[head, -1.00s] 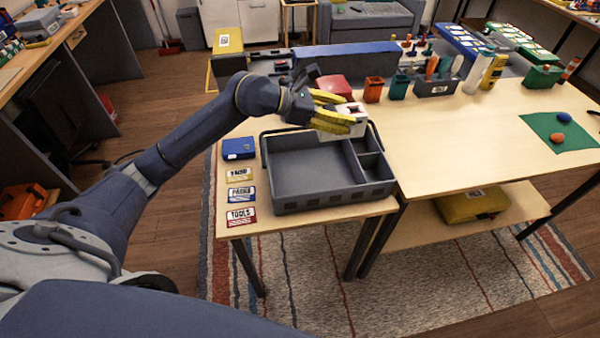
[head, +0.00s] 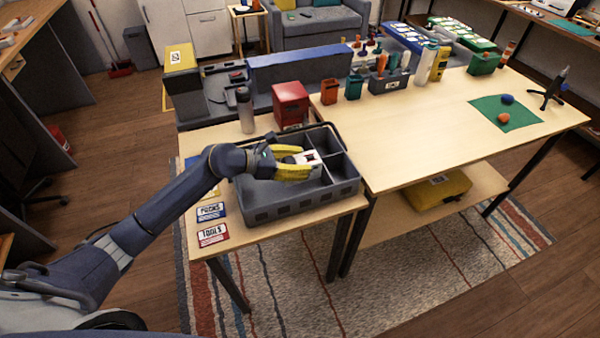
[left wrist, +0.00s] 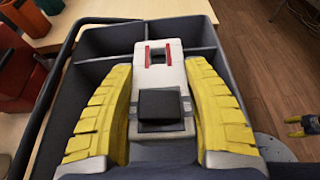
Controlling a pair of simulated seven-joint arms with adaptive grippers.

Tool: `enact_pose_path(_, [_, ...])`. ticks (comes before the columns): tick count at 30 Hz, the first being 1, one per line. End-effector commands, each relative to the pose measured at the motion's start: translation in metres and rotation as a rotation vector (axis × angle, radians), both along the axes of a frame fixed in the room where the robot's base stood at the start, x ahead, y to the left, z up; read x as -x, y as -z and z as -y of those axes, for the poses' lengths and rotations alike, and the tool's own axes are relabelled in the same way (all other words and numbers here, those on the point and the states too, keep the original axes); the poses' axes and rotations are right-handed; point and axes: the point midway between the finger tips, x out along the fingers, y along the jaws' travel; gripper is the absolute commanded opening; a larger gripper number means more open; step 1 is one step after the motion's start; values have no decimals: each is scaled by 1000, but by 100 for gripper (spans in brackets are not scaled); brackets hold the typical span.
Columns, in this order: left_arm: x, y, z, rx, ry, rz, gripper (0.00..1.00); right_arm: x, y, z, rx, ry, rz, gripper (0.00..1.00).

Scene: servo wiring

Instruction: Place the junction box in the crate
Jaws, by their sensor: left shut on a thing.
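The junction box is a small white block (head: 312,157) with red strips and a black square, which show in the left wrist view (left wrist: 163,75). My left gripper (head: 303,161) is shut on it, with yellow fingers along both sides. Gripper and box are over the large compartment of the dark grey crate (head: 290,207), near its dividers. I cannot tell whether the box touches the crate floor. The gripper hides part of the crate's inside. My right gripper (left wrist: 300,127) shows small at the right edge of the left wrist view, its yellow fingers apart and nothing between them.

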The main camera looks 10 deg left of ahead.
Motion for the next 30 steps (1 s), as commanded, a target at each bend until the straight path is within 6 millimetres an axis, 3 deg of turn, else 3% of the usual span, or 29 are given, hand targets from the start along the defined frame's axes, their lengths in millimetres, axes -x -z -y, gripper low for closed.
enact_pose_path(12, [0, 40, 0, 2, -1, -1, 11, -1, 0, 0, 0, 0, 1, 49])
enact_pose_path(27, [0, 46, 0, 1, -1, 1, 11, -1, 0, 0, -1, 1, 2, 49])
enact_pose_path(28, [0, 47, 0, 0, 0, 0, 53, -1, 0, 0, -1, 1, 2, 49])
enact_pose_path(30, [0, 46, 0, 0, 0, 0, 61, -1, 0, 0, -1, 1, 2, 49])
